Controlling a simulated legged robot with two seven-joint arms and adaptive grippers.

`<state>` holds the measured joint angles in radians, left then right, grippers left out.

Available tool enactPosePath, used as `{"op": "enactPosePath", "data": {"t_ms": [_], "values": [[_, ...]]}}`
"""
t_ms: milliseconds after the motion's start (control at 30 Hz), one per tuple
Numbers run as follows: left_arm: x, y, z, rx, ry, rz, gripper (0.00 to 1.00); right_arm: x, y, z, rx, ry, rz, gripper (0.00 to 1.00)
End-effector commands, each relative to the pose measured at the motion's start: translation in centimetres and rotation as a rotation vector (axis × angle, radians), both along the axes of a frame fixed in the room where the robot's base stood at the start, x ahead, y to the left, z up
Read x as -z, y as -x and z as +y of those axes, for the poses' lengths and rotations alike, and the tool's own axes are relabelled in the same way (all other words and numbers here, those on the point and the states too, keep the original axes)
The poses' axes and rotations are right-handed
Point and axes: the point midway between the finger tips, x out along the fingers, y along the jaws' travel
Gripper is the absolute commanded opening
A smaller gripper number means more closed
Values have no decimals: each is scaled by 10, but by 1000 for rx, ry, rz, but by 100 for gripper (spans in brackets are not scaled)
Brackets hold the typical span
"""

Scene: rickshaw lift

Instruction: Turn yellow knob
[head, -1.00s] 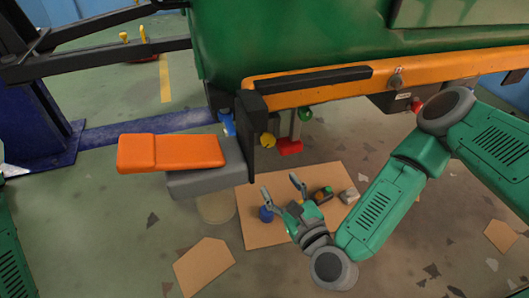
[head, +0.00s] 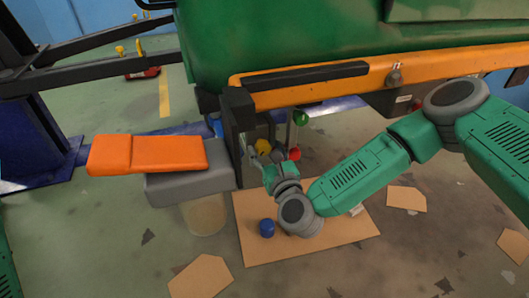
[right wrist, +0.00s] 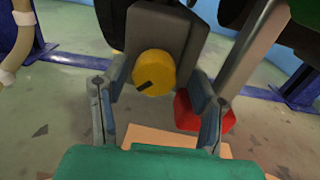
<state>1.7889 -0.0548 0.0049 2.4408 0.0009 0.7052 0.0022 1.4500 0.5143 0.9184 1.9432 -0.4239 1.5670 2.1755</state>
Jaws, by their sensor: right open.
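The yellow knob (right wrist: 154,73) is round with a dark slot mark on its face, and it sits on a dark grey block (right wrist: 165,30) under the green vehicle. In the head view the yellow knob (head: 263,146) is partly covered by my right gripper (head: 268,153). My right gripper, also in the right wrist view (right wrist: 160,105), is open. Its two fingers stand to the left and right of the knob, and the knob lies between them and farther ahead. I cannot tell contact; gaps show on both sides. My left gripper is not in view.
A red part (right wrist: 203,112) is close to the right finger. A green knob (head: 301,117) is just right of the yellow one. An orange seat (head: 150,153) juts out left. A brown board (head: 250,250) with a blue object (head: 266,228) lies below.

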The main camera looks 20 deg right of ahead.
Motion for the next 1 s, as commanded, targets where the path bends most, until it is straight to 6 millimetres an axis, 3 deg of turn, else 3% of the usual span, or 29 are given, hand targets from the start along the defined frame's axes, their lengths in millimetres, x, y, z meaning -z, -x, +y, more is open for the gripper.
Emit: {"op": "enactPosePath", "data": {"t_ms": [333, 367, 400, 500, 1000], "values": [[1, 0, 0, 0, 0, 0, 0, -2, -4, 4, -2, 4, 0, 53], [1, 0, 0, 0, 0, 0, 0, -2, -4, 4, -2, 4, 0, 46], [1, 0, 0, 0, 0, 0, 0, -1, -4, 3, -2, 3, 0, 32], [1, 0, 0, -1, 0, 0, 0, -1, -4, 3, -4, 1, 0, 2], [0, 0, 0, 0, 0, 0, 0, 1, -3, 2, -3, 16, 4, 2]]}}
